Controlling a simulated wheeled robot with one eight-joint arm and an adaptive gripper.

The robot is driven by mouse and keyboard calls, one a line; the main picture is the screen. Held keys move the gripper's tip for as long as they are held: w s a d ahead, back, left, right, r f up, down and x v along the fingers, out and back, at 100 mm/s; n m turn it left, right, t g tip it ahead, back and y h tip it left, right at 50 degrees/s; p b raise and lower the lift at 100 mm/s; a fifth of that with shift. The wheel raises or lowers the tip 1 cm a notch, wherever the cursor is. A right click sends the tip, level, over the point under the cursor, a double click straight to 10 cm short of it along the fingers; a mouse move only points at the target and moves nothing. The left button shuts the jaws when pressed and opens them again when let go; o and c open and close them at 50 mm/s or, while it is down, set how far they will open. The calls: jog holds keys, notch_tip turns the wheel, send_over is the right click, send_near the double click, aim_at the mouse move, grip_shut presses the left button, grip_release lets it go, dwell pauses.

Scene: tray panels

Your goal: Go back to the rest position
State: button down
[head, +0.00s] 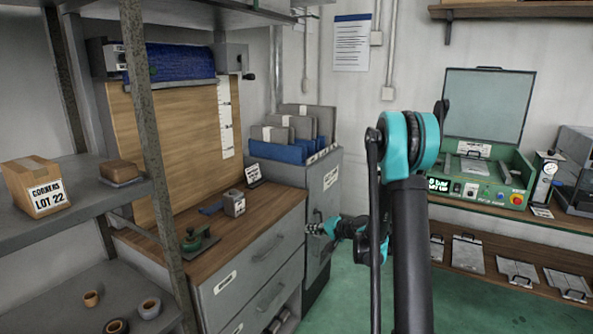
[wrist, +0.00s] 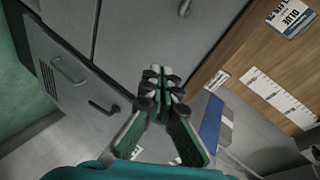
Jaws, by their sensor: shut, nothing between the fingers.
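My arm reaches up and over on the right, with a teal joint at the top. In the wrist view, my gripper (wrist: 160,85) has its green fingers together at the tips, with nothing between them. Grey cabinet fronts with handles lie beyond the fingers there. I cannot tell the exact gap between the fingers and the cabinet.
A wooden worktop (head: 265,198) holds a small labelled box (head: 234,203) and a green tool (head: 197,240). A metal shelf (head: 90,200) stands at the left with a carton (head: 36,185). A green machine (head: 480,170) sits on the right bench. Green floor (head: 345,300) is open below my arm.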

jog(key=s+d+n+g+h, duration=0.1)
jog(key=s+d+h, duration=0.2)
jog(key=s, duration=1)
jog(key=s+d+f+n+g+h, duration=0.1)
jog(key=s+d, duration=0.5)
jog(key=s, duration=0.6)
jog(key=s+d+n+g+h, duration=0.3)
jog(key=s+d+h, duration=0.1)
jog(key=s, duration=0.9)
jog(key=shift+s+d+f+h, duration=0.2)
jog(key=shift+s+h, duration=0.1)
jog(key=shift+h, duration=0.6)
jog(key=shift+w, duration=0.1)
